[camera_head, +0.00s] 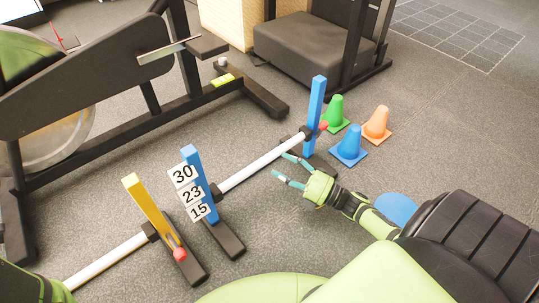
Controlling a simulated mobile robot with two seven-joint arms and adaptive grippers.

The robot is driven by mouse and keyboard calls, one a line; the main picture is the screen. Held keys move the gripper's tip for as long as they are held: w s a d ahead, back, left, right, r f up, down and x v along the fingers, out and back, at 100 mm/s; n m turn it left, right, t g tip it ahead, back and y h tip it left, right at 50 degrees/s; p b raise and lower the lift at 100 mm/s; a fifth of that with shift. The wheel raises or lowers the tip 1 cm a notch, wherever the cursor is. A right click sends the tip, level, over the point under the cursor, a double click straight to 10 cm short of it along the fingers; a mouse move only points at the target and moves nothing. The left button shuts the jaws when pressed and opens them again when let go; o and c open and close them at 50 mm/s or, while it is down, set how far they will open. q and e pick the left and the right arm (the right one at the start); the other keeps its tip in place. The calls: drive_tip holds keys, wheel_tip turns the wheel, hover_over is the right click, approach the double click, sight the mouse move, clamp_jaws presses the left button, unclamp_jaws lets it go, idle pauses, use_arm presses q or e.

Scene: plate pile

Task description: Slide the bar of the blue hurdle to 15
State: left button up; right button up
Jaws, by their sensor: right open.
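The blue hurdle stands on the floor with a near post (196,170) and a far post (316,100). Its white bar (262,165) runs between them, with a black clamp at each post. Number labels 30, 23 and 15 (199,211) run down the near post. The near clamp (216,192) sits roughly level with the 23 label. A red knob (323,126) shows by the far post. My right gripper (278,163) is open and empty, its fingertips close to the bar's far half on the right side; I cannot tell whether they touch. My left gripper is out of view.
A yellow hurdle (147,205) with a white bar stands at the lower left. Green (336,108), orange (377,122) and blue (348,142) cones stand beyond the far post. Exercise machines (100,75) fill the upper left.

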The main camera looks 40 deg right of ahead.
drive_tip(key=v, duration=0.6)
idle(0.4)
